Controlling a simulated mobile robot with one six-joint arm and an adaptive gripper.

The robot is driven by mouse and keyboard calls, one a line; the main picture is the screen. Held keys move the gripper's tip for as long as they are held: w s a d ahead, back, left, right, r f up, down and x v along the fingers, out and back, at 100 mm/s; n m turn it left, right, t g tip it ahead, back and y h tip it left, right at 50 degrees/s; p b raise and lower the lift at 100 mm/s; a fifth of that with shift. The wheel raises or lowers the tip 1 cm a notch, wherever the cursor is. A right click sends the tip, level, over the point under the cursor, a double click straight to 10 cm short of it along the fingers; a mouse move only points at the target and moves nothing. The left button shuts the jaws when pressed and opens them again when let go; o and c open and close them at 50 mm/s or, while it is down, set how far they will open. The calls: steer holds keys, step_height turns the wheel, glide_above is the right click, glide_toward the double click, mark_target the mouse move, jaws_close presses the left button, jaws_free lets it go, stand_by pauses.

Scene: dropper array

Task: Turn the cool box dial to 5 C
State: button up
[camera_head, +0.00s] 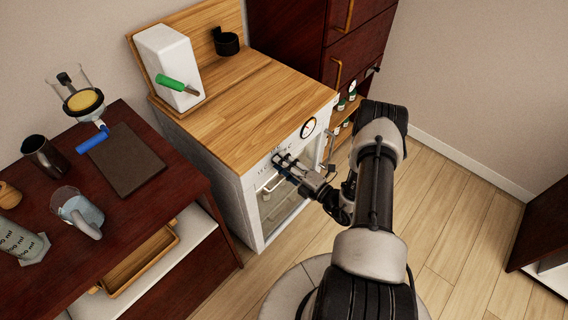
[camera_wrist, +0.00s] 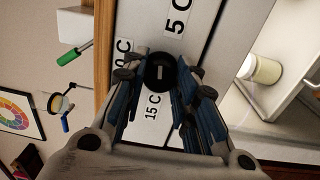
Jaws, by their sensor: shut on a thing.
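The cool box (camera_head: 228,177) is a white cabinet with a wooden top and a glass-fronted door. Its dial (camera_wrist: 160,70) is a small black knob with a short pale mark, seen in the wrist view on the white front panel. A 5 C label (camera_wrist: 178,16) is above the dial in that view, a 15 C label (camera_wrist: 153,107) is below, and a partly hidden label ending in 0 C (camera_wrist: 123,52) is at left. My gripper (camera_wrist: 160,84) is shut on the dial, one finger on each side. In the head view my gripper (camera_head: 284,164) hides the dial.
A round gauge (camera_head: 308,127) is right of my gripper on the cool box front. A white dispenser (camera_head: 168,66) and black cup (camera_head: 226,42) stand on top. A dark table (camera_head: 158,205) with glassware is at left. Open floor (camera_head: 460,215) lies at right.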

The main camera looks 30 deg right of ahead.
steer(key=o, duration=1.1)
steer(key=v, duration=1.2)
